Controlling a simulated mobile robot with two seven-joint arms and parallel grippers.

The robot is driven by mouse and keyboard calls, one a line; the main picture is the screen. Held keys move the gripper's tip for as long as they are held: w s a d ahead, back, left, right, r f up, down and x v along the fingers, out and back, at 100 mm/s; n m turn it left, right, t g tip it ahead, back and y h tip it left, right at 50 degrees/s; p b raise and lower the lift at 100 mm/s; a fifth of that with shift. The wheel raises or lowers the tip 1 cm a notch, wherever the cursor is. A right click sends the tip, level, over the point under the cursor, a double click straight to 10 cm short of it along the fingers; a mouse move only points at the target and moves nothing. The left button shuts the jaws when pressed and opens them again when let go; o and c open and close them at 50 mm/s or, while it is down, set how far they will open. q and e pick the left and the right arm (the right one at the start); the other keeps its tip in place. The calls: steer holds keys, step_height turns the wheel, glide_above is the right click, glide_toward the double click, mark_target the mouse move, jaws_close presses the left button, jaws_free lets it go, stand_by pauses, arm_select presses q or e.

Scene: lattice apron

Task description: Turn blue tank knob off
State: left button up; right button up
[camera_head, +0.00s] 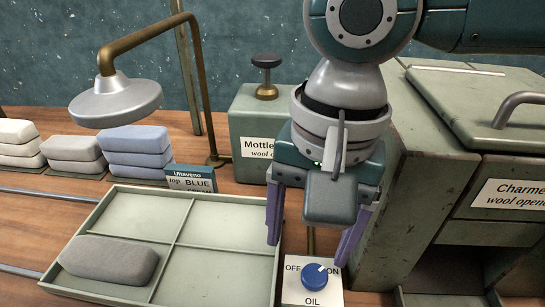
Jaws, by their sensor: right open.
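A round blue knob (314,275) sits on a white plate (295,292) marked OFF on the left, ON on the right and OIL below. The knob's pale mark seems to point up and right, towards ON. My right gripper (309,249) hangs over the plate, pointing down, with its two purple fingers apart on either side of the knob. It is open and empty. I cannot tell whether a finger touches the knob; it looks apart. My left gripper is not in view.
A divided tray (208,262) holding a grey block (108,260) lies left of the plate. A green box (245,115) labelled "Mottle" stands behind my gripper. A large green cabinet (415,185) is close on the right. A brass-armed lamp (115,102) overhangs stacked blocks (137,150).

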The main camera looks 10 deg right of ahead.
mark_target(315, 274)
steer(key=d+f, duration=0.1)
steer(key=f, duration=0.2)
steer(key=w+f+m+b, duration=0.1)
steer(key=f, duration=0.3)
steer(key=w+d+f+m+b, duration=0.1)
steer(key=f, duration=0.3)
steer(key=shift+d+f+h, duration=0.2)
steer(key=shift+d+h, duration=0.1)
steer(key=shift+d, duration=0.05)
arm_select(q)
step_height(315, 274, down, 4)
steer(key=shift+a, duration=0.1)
arm_select(e)
jaws_close()
